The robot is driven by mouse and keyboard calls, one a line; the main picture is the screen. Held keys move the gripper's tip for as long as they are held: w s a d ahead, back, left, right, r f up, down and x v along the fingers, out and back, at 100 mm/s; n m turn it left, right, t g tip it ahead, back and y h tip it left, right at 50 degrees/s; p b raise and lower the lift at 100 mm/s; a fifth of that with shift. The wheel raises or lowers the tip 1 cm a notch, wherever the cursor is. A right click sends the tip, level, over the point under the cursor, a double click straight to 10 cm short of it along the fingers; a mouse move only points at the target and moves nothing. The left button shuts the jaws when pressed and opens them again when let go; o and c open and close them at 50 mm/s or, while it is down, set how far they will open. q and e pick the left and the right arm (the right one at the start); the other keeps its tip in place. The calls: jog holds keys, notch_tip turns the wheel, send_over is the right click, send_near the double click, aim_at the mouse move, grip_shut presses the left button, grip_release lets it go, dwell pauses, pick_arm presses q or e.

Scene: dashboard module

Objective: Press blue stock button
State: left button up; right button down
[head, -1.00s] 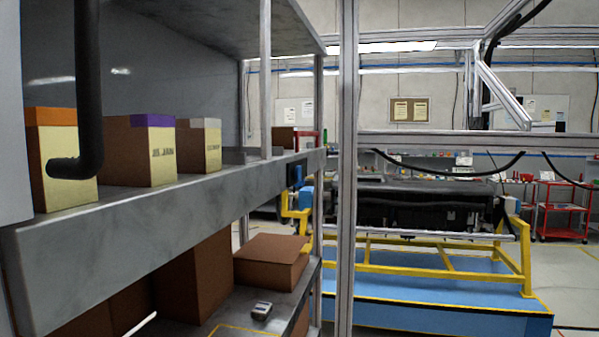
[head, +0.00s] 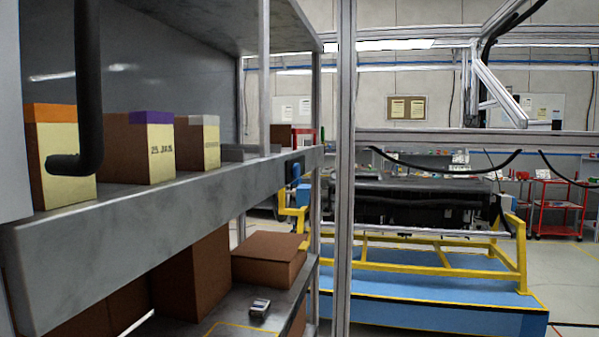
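I cannot make out a blue stock button in the head view. A small dark device with a blue part (head: 294,172) sits near the far end of the shelf edge, but it is too small to tell what it is. A small grey-white device (head: 260,307) lies on the lower shelf, in front of a brown box. Neither of my grippers shows in the head view.
A grey metal shelf (head: 150,235) fills the left, holding boxes with orange (head: 60,160), purple (head: 150,145) and white tops. A metal post (head: 345,200) stands mid-view. A dark module (head: 425,205) rests on a yellow frame over a blue platform (head: 430,300).

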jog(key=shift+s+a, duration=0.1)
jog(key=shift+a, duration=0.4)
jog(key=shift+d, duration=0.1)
